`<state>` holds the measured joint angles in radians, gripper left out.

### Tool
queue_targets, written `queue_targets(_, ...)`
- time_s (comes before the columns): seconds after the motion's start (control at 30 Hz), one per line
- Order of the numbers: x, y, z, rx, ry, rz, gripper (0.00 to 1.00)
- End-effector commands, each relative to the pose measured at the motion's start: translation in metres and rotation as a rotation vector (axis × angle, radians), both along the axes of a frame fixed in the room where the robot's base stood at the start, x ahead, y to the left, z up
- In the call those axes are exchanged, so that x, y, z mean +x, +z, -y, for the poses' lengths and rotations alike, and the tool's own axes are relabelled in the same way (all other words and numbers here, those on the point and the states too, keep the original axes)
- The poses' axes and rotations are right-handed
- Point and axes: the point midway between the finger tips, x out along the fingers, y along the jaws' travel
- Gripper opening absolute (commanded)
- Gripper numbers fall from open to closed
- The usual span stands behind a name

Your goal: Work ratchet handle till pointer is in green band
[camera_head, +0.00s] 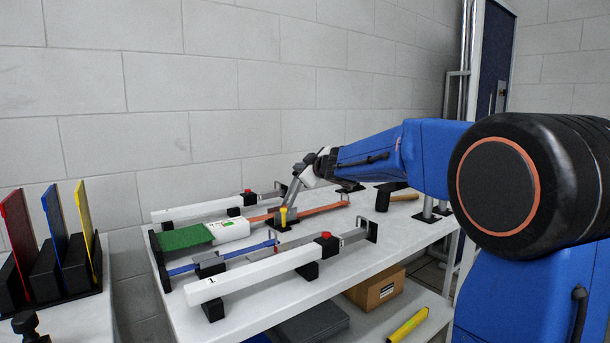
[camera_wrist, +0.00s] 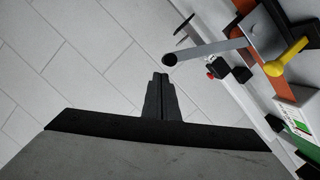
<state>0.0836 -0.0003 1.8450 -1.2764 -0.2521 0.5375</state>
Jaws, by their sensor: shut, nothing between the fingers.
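The ratchet handle (camera_wrist: 215,50) is a grey bar with a dark round end, rising from a mechanism with a yellow lever (camera_wrist: 287,58). In the head view the handle (camera_head: 293,203) leans up toward my gripper (camera_head: 310,164). My gripper (camera_wrist: 160,78) is shut and empty. In the wrist view its fingertips lie just below the handle's dark end; I cannot tell whether they touch. A white box (camera_head: 230,229) with a green marking sits left of the mechanism, beside a green panel (camera_head: 185,238).
A light table (camera_head: 184,315) carries an orange strap (camera_head: 322,210), a blue strap (camera_head: 190,268) and two white beams (camera_head: 250,275) with red knobs. A block wall stands behind. A cardboard box (camera_head: 375,288) sits on a lower shelf.

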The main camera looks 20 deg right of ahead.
Motion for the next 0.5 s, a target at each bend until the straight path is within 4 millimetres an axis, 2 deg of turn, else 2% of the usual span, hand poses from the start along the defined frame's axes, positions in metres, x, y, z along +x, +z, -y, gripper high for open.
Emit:
queue_targets(0.2,0.003,-0.018,0.015,0.001,-0.002,0.0,0.0)
queue_targets(0.5,0.004,-0.024,0.019,0.0,-0.002,0.001,0.0)
